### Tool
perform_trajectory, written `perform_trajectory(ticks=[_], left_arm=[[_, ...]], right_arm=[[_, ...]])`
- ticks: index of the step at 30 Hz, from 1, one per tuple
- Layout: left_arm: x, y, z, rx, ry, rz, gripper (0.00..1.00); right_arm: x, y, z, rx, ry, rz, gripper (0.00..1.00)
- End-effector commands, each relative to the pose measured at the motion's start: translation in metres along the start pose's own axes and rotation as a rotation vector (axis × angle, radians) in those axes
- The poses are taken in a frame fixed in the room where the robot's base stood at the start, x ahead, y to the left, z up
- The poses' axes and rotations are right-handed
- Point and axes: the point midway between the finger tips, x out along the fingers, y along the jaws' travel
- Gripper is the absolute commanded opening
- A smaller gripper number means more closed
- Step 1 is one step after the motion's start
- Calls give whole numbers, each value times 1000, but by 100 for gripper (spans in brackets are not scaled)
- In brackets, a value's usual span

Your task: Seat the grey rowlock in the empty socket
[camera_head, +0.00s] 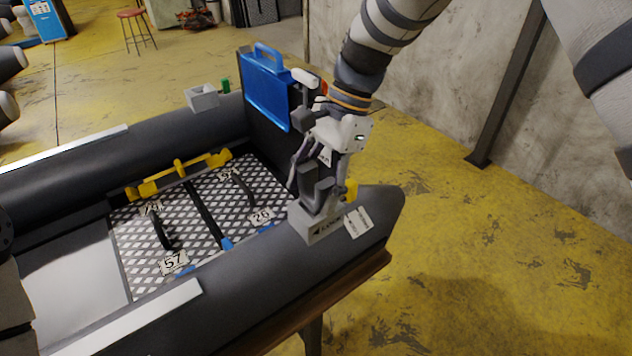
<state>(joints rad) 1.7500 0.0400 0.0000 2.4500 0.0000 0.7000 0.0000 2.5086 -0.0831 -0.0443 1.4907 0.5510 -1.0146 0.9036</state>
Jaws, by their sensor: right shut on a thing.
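A grey socket block (315,228) with dark lettering sits on the near tube of the boat, towards its right end. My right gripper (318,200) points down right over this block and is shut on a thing. That thing looks like the grey rowlock, but the fingers hide most of it, and I cannot tell whether it is inside the socket or just above it. A second, light grey block (203,97) stands on the far tube, with nothing visible standing in it. My left gripper is out of view.
A blue case (266,88) stands by the dark transom, close to my right wrist. A green item (225,85) is beside the far block; a yellow item (350,190) is behind my gripper. A yellow tool (180,175) and dark handles with number tags lie in the boat.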

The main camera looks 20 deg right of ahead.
Motion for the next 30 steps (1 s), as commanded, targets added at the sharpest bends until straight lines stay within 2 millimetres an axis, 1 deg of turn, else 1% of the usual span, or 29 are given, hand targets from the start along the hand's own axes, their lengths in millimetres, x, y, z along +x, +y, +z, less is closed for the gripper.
perform_trajectory(ticks=[6,12,13,14,15,16,24,26,29,30], left_arm=[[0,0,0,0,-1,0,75],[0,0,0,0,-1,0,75],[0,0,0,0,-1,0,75],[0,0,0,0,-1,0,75],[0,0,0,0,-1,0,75],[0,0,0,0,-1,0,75],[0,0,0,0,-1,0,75],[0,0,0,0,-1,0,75],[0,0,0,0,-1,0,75],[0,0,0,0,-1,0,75]], right_arm=[[4,0,-2,0,0,0,24],[4,0,-2,0,0,-1,24],[4,0,-2,0,0,-1,57],[4,0,-2,0,0,-1,64],[4,0,-2,0,0,-1,73],[4,0,-2,0,0,-1,78],[4,0,-2,0,0,-1,78],[1,0,-2,0,1,-1,78],[-15,-1,-2,0,2,-6,78],[-25,-1,-2,1,2,-7,78]])
